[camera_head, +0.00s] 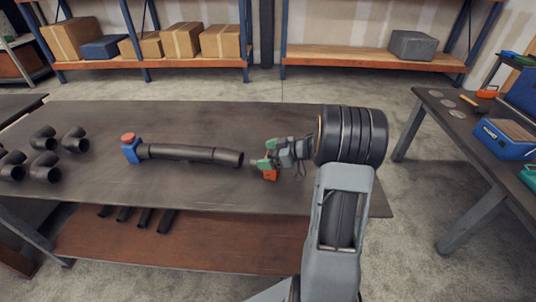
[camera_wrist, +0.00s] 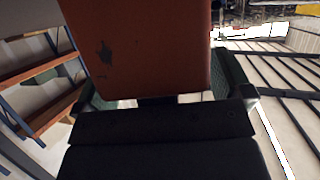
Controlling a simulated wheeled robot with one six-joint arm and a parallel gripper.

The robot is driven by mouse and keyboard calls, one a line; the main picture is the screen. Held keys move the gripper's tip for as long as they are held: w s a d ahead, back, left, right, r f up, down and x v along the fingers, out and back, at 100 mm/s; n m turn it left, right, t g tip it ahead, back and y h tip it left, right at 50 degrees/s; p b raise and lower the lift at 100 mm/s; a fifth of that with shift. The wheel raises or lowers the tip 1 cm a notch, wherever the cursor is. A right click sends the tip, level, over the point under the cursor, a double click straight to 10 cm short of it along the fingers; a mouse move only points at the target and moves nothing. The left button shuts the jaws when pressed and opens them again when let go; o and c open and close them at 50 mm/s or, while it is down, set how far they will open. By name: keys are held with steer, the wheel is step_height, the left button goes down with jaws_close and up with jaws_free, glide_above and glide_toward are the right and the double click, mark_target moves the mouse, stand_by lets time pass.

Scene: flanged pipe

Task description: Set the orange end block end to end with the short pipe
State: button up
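The short pipe (camera_head: 185,153) is dark and lies across the table, its open end facing right toward my gripper. At its left end is a blue block with a red round top (camera_head: 130,148). My gripper (camera_head: 267,165) is just right of the open end, with green fingers. It is shut on the orange end block (camera_head: 270,175), which shows low between the fingers, a small gap from the pipe. In the wrist view the orange block (camera_wrist: 145,50) fills the top middle between the finger pads; its far side is hidden.
Several dark pipe elbows (camera_head: 43,167) stand at the left of the table (camera_head: 200,190). The table front is clear. A second table at right holds a blue toolbox (camera_head: 505,138). Shelves with boxes (camera_head: 180,40) stand behind.

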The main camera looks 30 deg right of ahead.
steer(key=shift+s+d+r, duration=0.1)
steer(key=shift+r, duration=0.15)
steer(key=v, duration=1.1)
steer(key=w+a+r+m+t+h, duration=0.4)
steer(key=w+r+m+t+h, duration=0.15)
steer(key=r+h, duration=0.5)
steer(key=s+a+f+m+g, duration=0.1)
steer(key=s+a+f+g, duration=0.2)
steer(key=s+a, duration=0.2)
steer(key=s+a+f+m+g, duration=0.1)
steer(key=s+a+f+g, duration=0.2)
steer(key=s, duration=0.5)
steer(key=s+a+f+m+g, duration=0.2)
steer(key=s+a+g, duration=0.3)
steer(key=a, duration=0.3)
steer(key=shift+s+f+y, duration=0.35)
steer(key=shift+s+f, duration=0.35)
steer(key=shift+s, duration=0.05)
steer(key=shift+r, duration=0.15)
